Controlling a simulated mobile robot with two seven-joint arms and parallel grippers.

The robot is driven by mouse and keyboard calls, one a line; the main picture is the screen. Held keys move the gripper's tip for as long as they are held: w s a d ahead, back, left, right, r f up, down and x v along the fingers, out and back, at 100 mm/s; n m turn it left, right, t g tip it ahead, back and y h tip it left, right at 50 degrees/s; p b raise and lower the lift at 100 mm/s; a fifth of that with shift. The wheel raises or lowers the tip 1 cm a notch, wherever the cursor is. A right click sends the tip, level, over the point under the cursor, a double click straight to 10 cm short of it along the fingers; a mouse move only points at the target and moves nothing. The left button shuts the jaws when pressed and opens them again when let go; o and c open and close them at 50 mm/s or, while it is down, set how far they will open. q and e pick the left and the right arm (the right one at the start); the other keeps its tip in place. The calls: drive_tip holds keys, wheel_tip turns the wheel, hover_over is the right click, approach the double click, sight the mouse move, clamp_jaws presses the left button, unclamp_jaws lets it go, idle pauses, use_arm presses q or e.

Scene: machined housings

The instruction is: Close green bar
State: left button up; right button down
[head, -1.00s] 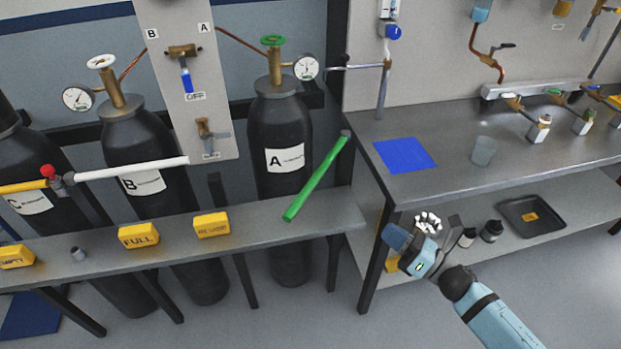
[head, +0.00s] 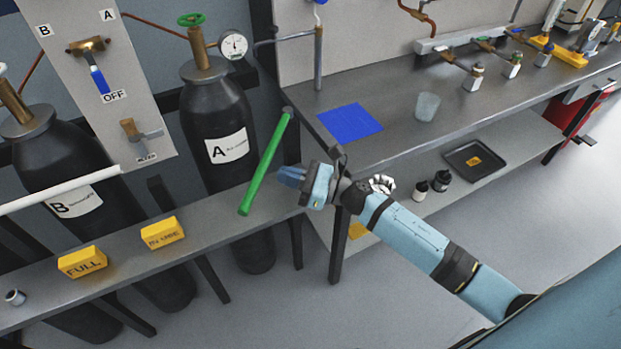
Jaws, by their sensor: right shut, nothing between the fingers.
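The green bar (head: 266,163) stands out slanted in front of gas cylinder A (head: 217,120). Its upper end meets a dark pivot by the bench's left edge, and its lower end is free above the low shelf. A small gap shows between the fingertips and the bar in this view; the depth is hard to tell. My left gripper is not in view.
A white bar (head: 58,190) crosses cylinder B (head: 75,175) at left. Yellow blocks (head: 163,233) stand on the low shelf (head: 215,212). The steel bench (head: 400,80) at right holds a blue mat (head: 349,122) and a clear cup (head: 427,107). Floor at lower right is clear.

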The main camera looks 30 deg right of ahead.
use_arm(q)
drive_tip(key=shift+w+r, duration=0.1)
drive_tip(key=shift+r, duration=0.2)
use_arm(e)
drive_tip(key=shift+x, duration=1.1)
use_arm(q)
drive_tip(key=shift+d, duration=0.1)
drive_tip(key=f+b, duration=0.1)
drive_tip(key=b, duration=0.1)
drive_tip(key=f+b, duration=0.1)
drive_tip(key=b, duration=0.3)
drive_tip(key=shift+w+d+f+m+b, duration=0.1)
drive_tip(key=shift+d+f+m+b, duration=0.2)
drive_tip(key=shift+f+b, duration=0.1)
use_arm(e)
drive_tip(key=w+a+m+t+h, duration=0.7)
drive_tip(key=w+a+h, duration=0.3)
drive_tip(key=w, duration=0.4)
drive_tip(key=shift+r, duration=0.25)
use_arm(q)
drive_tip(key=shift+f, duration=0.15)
use_arm(e)
drive_tip(key=shift+w+r, duration=0.1)
drive_tip(key=shift+r, duration=0.1)
drive_tip(key=shift+f, duration=0.1)
